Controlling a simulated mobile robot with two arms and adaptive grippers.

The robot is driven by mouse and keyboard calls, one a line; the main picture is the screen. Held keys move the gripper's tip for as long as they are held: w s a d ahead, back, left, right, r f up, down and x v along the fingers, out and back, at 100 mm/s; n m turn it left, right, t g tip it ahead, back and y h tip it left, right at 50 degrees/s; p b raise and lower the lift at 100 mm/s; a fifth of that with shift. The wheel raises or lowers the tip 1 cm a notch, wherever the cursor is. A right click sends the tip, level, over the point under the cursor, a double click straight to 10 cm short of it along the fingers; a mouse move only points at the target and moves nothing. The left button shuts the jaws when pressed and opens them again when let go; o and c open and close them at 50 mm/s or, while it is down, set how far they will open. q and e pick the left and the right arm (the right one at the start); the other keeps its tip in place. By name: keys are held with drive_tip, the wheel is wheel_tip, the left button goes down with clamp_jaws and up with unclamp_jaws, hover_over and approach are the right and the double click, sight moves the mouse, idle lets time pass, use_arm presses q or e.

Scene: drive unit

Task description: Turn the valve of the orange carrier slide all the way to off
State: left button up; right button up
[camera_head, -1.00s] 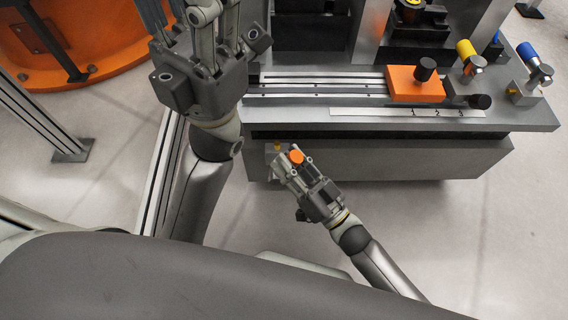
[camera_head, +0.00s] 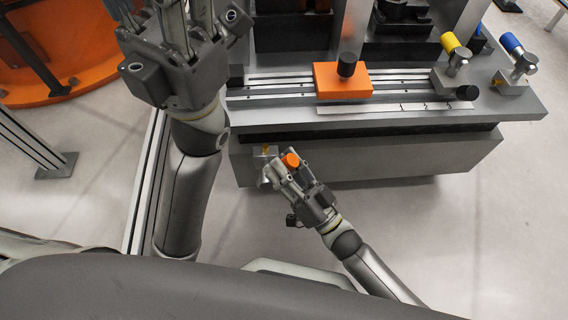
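A small valve (camera_head: 265,152) with a brass-coloured fitting is on the bench's front face, towards the left. Its orange handle (camera_head: 290,160) shows at my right gripper (camera_head: 287,170). The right fingers lie around or beside the handle; their overlap with the valve hides whether they grip it. My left gripper (camera_head: 165,15) is raised at the upper left, away from the valve; its fingertips are cut off by the top edge.
A numbered scale strip (camera_head: 425,107) runs along the bench's front edge. Yellow (camera_head: 450,42) and blue (camera_head: 511,43) capped fittings stand at the right. A large orange base (camera_head: 30,70) and a frame post (camera_head: 30,145) are at left. The floor at lower right is clear.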

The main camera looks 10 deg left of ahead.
drive_tip(key=shift+o, duration=0.7)
drive_tip(key=shift+s+d, duration=0.1)
drive_tip(key=s+d, duration=0.7)
drive_tip(key=d, duration=0.3)
drive_tip(key=shift+s+d+f, duration=0.15)
drive_tip(key=shift+d+f, duration=0.1)
drive_tip(key=shift+d, duration=0.05)
